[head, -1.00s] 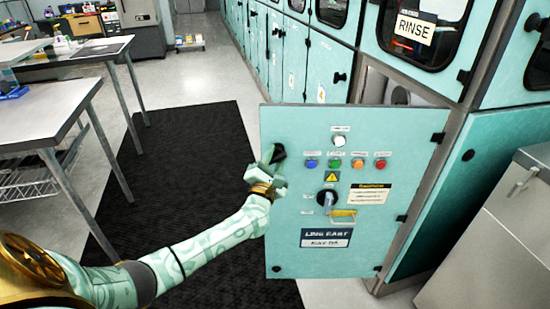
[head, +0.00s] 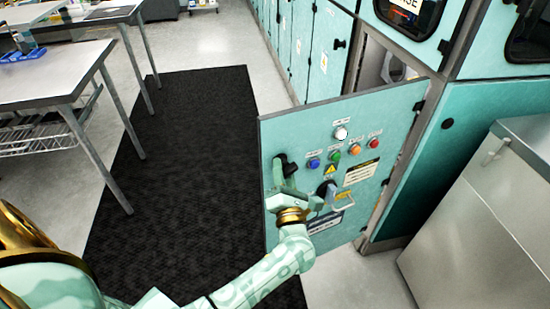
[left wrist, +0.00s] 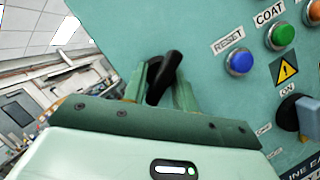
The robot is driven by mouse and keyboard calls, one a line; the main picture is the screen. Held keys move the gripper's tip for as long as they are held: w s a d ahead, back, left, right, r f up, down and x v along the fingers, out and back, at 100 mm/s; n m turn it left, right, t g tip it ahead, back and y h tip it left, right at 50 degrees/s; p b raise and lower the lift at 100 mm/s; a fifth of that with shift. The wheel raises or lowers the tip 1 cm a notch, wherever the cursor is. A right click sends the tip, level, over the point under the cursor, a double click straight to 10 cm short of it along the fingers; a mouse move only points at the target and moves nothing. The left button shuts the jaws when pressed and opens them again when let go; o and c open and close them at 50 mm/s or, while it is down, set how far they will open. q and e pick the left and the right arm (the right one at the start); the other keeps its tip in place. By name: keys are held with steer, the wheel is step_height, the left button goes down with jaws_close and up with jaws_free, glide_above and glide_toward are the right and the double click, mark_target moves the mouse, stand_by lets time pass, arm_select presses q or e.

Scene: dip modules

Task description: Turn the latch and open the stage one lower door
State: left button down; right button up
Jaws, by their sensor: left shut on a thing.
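The lower door (head: 395,118) is a teal panel that stands open, swung out from the cabinet on its right-hand hinges. It carries coloured buttons and a rotary switch. The black latch handle (head: 288,165) is near the door's left edge. My left gripper (head: 283,180) is at the latch, its fingers closed around the handle. In the left wrist view the black latch (left wrist: 165,78) sits between the two green fingers of the gripper (left wrist: 163,90). The gripper hides part of the door's lower left. My right gripper is not in view.
A steel cabinet (head: 490,215) stands at the right, close to the hinge side. A dark mat (head: 190,130) covers the floor left of the door. A table (head: 50,75) stands at the far left. The floor by the door is clear.

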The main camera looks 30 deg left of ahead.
arm_select(q)
steer(key=shift+s+d, duration=0.2)
steer(key=shift+d, duration=0.15)
steer(key=shift+s+d, duration=0.1)
steer(key=shift+d, duration=0.2)
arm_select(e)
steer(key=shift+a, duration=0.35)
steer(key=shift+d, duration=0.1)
arm_select(q)
steer(key=c, duration=1.1)
jaws_free()
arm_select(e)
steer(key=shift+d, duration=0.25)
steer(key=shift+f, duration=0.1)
